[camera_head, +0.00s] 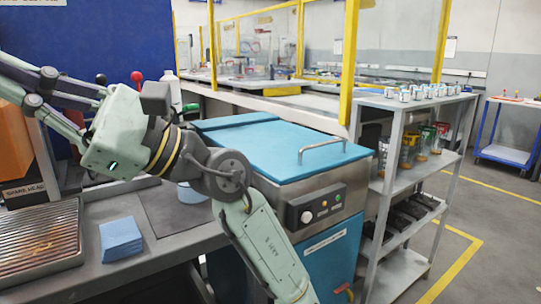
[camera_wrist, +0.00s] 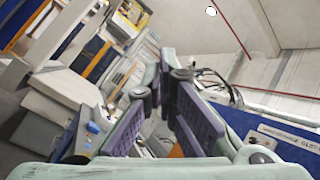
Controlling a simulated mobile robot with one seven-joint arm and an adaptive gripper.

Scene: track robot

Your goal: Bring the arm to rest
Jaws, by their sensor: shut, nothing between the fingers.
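My gripper (camera_wrist: 166,85) is shut and empty in the wrist view, its purple-padded fingers pointing away from the camera. In the head view my arm rises from the bottom centre and bends left at the elbow. Its pale green wrist part hangs in the air over the left end of the workbench (camera_head: 145,262). The dark finger links run to the left picture edge, so the fingertips cannot be made out there. The arm touches nothing that I can see.
A blue-lidded machine (camera_head: 285,146) stands right behind my forearm. A grey shelf rack (camera_head: 398,186) with small cans is to its right.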

